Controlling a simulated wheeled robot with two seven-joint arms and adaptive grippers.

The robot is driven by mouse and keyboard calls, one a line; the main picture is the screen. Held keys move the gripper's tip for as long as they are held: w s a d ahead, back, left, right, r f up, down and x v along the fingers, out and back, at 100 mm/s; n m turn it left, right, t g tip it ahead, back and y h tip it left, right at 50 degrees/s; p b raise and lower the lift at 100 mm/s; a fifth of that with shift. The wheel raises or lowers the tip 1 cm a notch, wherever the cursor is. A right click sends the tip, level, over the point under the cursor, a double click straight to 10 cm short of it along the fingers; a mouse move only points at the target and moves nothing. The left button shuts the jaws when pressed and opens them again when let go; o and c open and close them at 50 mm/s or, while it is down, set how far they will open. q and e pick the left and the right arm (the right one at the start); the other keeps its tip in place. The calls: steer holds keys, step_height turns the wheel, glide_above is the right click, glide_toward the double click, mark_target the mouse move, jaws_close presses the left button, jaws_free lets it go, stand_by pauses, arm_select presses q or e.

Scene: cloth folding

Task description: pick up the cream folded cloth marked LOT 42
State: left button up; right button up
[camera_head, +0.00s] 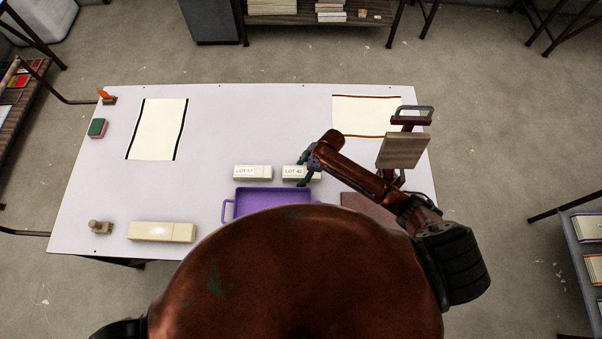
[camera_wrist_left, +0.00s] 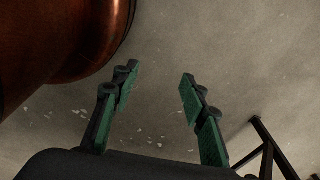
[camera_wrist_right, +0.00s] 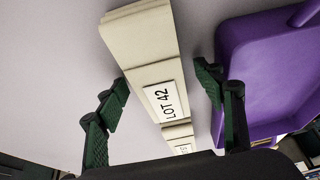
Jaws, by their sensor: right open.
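The cream folded cloth marked LOT 42 (camera_head: 290,171) lies on the table, partly covered by my right gripper (camera_head: 306,171). In the right wrist view the LOT 42 cloth (camera_wrist_right: 140,45) runs between the fingers of my open right gripper (camera_wrist_right: 163,83), one finger on each side. I cannot tell whether either finger touches it. My left gripper (camera_wrist_left: 158,82) is open and empty in the left wrist view, with bare floor behind it. It does not show in the head view.
A folded cloth marked LOT 57 (camera_head: 252,173) lies just left of LOT 42. A purple tray (camera_head: 228,210) stands in front, close beside the right gripper's finger in its wrist view. A wooden board (camera_head: 403,151) stands to the right. The table's middle (camera_head: 250,125) is clear.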

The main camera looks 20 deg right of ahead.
steer(key=c, duration=1.2)
arm_select(q)
steer(key=shift+s, duration=0.55)
arm_select(e)
steer(key=shift+r, duration=0.1)
steer(key=shift+c, duration=0.4)
